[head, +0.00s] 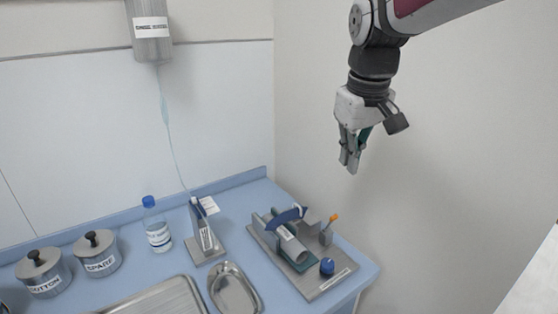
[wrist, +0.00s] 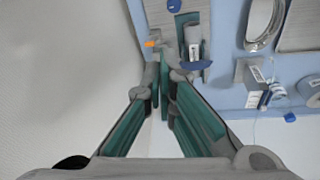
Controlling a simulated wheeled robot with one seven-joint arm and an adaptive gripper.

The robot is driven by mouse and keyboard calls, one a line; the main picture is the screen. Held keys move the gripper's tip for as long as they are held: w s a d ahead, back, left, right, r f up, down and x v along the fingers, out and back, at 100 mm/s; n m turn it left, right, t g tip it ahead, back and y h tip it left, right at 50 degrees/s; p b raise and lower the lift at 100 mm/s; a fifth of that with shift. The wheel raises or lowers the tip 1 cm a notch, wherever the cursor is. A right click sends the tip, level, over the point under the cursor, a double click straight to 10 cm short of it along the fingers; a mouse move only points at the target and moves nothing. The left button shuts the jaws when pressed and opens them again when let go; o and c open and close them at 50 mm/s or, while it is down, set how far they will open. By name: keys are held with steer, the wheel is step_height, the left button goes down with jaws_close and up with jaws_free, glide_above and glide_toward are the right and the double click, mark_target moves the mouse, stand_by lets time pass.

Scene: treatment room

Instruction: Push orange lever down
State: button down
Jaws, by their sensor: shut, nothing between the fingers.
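The orange lever (head: 334,218) is a small orange-tipped stick that points up at a slant from the right side of a grey device on the blue counter. In the wrist view its orange tip (wrist: 151,44) shows just beyond the fingertips, to the left. The device (head: 316,287) has a flat grey base, a cylinder with a label, a blue curved part and a blue knob (head: 327,266). My gripper (head: 349,166) hangs high above the counter, up and to the right of the lever, pointing down. It is shut and empty, apart from the lever. It also shows in the wrist view (wrist: 165,75).
A labelled holder (head: 207,243) with a tube, a metal kidney dish (head: 234,290), a tray (head: 160,300), a blue-capped bottle (head: 157,229) and lidded jars (head: 97,254) stand left of the device. A wall is behind. The air around my gripper is free.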

steer(key=w+f+n, duration=0.1)
steer(key=w+f, duration=0.3)
steer(key=w, duration=0.4)
steer(key=w+f+n+g+y, duration=0.1)
steer(key=w+f, duration=0.4)
steer(key=w, duration=0.3)
steer(key=shift+a+g, duration=0.3)
steer(key=shift+s+f, duration=0.1)
steer(key=p, duration=0.3)
glide_above(330, 223)
steer(key=w, duration=0.3)
steer(key=shift+s+a+f, duration=0.1)
steer(key=shift+s+f, duration=0.05)
steer(key=shift+f, duration=5.5)
